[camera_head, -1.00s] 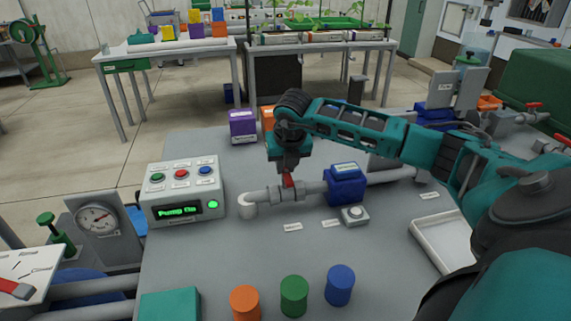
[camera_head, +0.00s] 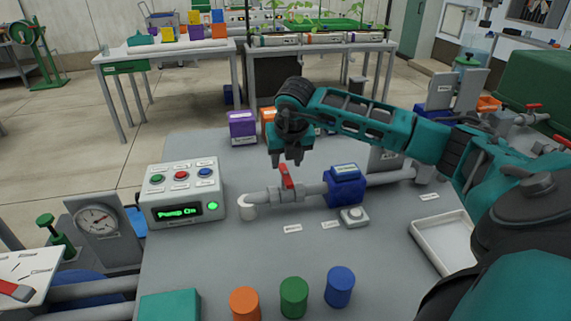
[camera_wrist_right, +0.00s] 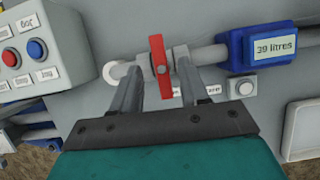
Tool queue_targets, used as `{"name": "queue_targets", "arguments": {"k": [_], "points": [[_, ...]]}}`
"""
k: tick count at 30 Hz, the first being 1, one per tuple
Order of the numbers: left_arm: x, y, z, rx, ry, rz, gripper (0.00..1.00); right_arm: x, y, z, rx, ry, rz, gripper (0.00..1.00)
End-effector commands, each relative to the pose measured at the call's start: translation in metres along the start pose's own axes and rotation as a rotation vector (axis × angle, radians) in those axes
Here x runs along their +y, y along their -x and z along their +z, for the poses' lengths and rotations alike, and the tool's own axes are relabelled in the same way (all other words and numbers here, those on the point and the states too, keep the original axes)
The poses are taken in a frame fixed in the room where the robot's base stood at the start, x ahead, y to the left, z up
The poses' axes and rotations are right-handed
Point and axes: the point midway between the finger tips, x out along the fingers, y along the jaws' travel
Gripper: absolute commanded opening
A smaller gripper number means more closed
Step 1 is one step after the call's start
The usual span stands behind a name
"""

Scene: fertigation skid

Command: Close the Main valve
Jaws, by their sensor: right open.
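The valve with a red handle (camera_head: 287,178) sits on the grey pipe (camera_head: 312,188) between the white elbow and the blue meter. In the right wrist view the red handle (camera_wrist_right: 160,67) stands across the pipe. A small label (camera_head: 292,229) lies in front of the valve; its text is too small to read surely. My right gripper (camera_head: 289,161) is open just above the handle, pointing down. In the right wrist view its fingers (camera_wrist_right: 158,88) appear on either side of the handle, with gaps between. My left gripper is not in view.
A control box (camera_head: 181,192) showing "Pump On" stands left of the valve. The blue meter (camera_wrist_right: 262,47) reads "39 litres", with a round button (camera_head: 354,216) in front. Orange, green and blue cylinders (camera_head: 294,297) stand at the front. A white tray (camera_head: 424,237) lies right.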

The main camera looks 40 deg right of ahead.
Motion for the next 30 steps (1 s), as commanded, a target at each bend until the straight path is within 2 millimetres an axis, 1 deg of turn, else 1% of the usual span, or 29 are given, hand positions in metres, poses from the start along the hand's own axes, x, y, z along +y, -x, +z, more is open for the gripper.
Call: {"name": "queue_targets", "arguments": {"k": [1,6,9,12,15,18,30], "points": [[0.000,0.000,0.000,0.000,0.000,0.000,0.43,0.000,0.013,0.002,-0.005,0.001,0.001,0.45],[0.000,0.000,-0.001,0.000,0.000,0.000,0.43,0.000,0.051,0.001,-0.005,0.001,0.000,0.45],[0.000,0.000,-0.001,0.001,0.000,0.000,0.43,0.000,0.070,0.001,-0.004,0.001,0.002,0.45],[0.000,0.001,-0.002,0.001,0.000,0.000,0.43,0.000,0.084,0.001,-0.003,-0.001,0.001,0.45],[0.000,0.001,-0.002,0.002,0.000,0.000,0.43,0.000,0.093,0.001,-0.002,-0.001,0.000,0.45],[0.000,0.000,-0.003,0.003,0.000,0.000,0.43,0.000,0.097,0.000,-0.001,-0.001,-0.001,0.45],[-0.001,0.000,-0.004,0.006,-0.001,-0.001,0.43,0.000,0.097,0.000,0.000,-0.001,-0.001,0.45]]}}
